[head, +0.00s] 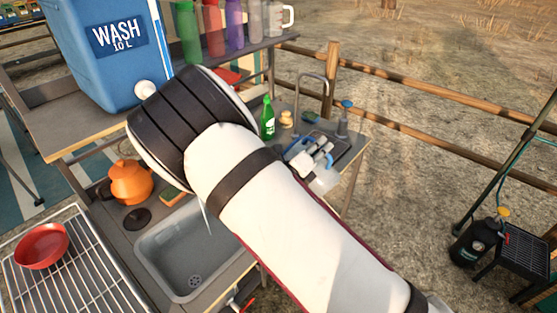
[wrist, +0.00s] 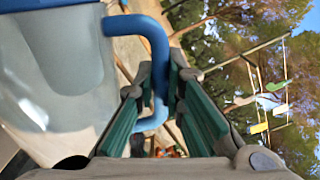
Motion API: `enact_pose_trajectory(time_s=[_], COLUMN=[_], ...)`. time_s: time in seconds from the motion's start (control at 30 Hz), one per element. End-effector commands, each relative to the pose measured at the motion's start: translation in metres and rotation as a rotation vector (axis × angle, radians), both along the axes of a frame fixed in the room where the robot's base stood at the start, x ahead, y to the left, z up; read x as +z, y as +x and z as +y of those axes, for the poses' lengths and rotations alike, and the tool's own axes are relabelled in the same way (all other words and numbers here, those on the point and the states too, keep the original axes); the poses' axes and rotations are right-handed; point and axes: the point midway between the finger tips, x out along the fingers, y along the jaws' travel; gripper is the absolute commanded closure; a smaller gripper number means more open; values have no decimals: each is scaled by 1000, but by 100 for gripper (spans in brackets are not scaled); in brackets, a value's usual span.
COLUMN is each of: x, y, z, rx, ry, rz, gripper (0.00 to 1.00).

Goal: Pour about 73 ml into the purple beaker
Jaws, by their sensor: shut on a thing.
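In the wrist view my gripper (wrist: 165,78) is shut on the blue handle (wrist: 158,45) of a clear jug (wrist: 65,75). The jug's see-through wall and blue rim fill the left of that view. How much liquid is in it, and how far it is tilted, I cannot tell. In the head view my arm crosses the middle and hides part of the counter. A pale, clear shape with blue parts shows beside the arm, but I cannot tell whether it is the held jug. I cannot make out a purple beaker in either view.
A blue wash tank (head: 98,60) stands upper left. Bottles, one purple (head: 234,25), line a shelf. A green bottle (head: 267,118) stands beyond my arm. An orange pot (head: 131,182), a grey sink (head: 150,246) and a red bowl (head: 42,246) on a rack are left of it.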

Motion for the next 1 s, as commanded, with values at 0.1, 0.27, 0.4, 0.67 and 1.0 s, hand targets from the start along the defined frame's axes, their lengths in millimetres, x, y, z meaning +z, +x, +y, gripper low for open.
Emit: enact_pose_trajectory(time_s=[0.1, 0.27, 0.4, 0.67, 1.0], x=[5, 7, 8, 8, 9], y=[2, 4, 5, 9, 11], z=[2, 4, 5, 10, 12], rx=[0, 0, -1, 0, -1], ry=[-15, -34, -41, -45, -54], rz=[5, 18, 24, 26, 33], gripper=[100, 100, 100, 100, 100])
